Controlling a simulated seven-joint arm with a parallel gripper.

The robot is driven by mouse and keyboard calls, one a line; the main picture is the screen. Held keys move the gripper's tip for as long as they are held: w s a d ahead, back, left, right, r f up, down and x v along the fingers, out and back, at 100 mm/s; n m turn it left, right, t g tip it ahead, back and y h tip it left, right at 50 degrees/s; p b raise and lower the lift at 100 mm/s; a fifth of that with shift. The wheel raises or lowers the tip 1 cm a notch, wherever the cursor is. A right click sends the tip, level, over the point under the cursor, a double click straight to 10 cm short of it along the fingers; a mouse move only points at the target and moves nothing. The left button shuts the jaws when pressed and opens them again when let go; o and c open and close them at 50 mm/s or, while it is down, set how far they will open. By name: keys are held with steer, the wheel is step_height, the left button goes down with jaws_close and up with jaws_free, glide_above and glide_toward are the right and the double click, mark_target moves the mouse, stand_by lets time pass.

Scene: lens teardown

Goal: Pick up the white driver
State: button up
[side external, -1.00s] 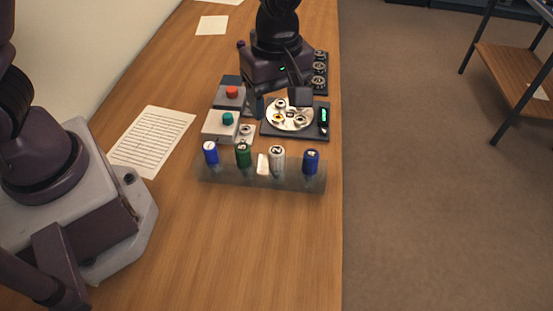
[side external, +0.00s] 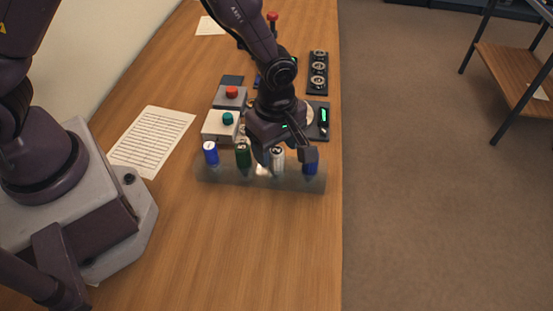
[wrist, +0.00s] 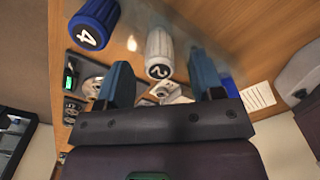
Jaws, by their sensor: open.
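The white driver (side external: 277,153), marked 2, stands upright in the clear rack (side external: 222,176) between a green driver (side external: 243,157) and a blue driver (side external: 310,167). My gripper (side external: 286,157) is open and low over the rack, its fingers on either side of the white driver in the side view. In the wrist view the white driver (wrist: 159,50) shows just beyond the gap between the open fingers (wrist: 163,75). Nothing is held. I cannot tell whether a finger touches it. The blue driver marked 4 (wrist: 94,22) is to its left there.
Another blue driver (side external: 210,154) stands at the rack's left end. Behind the rack are a box with a teal button (side external: 221,126), one with a red button (side external: 230,95), and a dark tray of round parts (side external: 319,72). The table in front is clear.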

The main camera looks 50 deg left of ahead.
step_height(320, 180, down, 2)
steer(key=shift+f, duration=0.1)
steer(key=c, duration=1)
steer(key=shift+o, duration=0.2)
